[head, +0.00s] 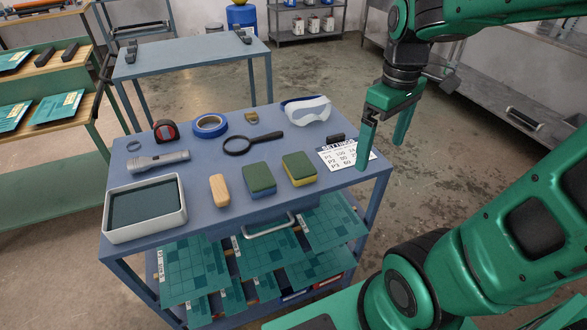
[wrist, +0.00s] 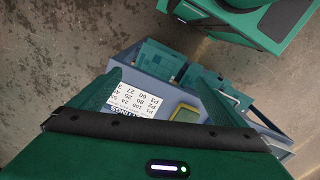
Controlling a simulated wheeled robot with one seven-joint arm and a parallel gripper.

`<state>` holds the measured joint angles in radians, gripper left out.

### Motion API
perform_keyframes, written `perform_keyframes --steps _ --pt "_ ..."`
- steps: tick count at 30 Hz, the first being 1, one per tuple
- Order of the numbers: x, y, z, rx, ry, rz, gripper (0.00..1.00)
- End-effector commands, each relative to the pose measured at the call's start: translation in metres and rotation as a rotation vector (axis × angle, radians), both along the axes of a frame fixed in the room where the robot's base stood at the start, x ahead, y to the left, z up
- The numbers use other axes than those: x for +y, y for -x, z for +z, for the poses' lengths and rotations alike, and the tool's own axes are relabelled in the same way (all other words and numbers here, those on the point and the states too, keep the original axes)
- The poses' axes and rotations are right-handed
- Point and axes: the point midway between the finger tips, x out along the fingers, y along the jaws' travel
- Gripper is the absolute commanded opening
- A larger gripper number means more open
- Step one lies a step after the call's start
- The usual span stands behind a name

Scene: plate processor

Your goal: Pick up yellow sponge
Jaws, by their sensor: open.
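The yellow sponge (head: 299,168), with a green top, lies on the blue cart top (head: 205,165) near its front edge. It also shows in the wrist view (wrist: 186,114), partly hidden by my gripper. A similar green-topped sponge with a blue body (head: 259,179) lies just left of it. My gripper (head: 381,154) is open and empty, pointing down at the cart's right edge, right of the yellow sponge and apart from it. In the wrist view my gripper's fingers (wrist: 158,85) are spread, with the settings card (wrist: 140,100) showing between them.
The settings card (head: 345,156) lies right of the yellow sponge. Goggles (head: 307,110), a magnifying glass (head: 238,145), blue tape (head: 210,125), a flashlight (head: 158,161), a tan block (head: 220,190) and a white tray (head: 181,217) share the cart top. Teal plates (head: 265,255) sit below.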

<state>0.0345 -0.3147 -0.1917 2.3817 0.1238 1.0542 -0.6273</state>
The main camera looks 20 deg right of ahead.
Motion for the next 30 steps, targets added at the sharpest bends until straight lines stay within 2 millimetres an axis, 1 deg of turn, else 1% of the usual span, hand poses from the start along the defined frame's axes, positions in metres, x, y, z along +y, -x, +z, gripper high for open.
perform_keyframes --steps 1,3,5,6,9,12,15,18,25,30 --pt "0.015 -0.023 0.002 0.004 0.002 0.171 0.96" --pt "0.036 -0.049 0.005 0.004 0.001 0.407 0.96" --pt "0.054 -0.069 0.006 0.005 0.002 0.595 0.96" --pt "0.067 -0.081 0.007 0.005 0.000 0.712 0.96" --pt "0.095 -0.104 0.007 0.004 -0.002 0.956 0.96" --pt "0.117 -0.118 0.006 0.003 -0.004 1.129 0.96" --pt "0.130 -0.126 0.005 0.002 -0.006 1.229 0.96" --pt "0.135 -0.129 -0.002 0.003 -0.007 1.270 0.96" --pt "0.137 -0.128 -0.036 0.005 -0.008 1.274 0.96" --pt "0.136 -0.129 -0.049 0.001 -0.006 1.271 0.96"
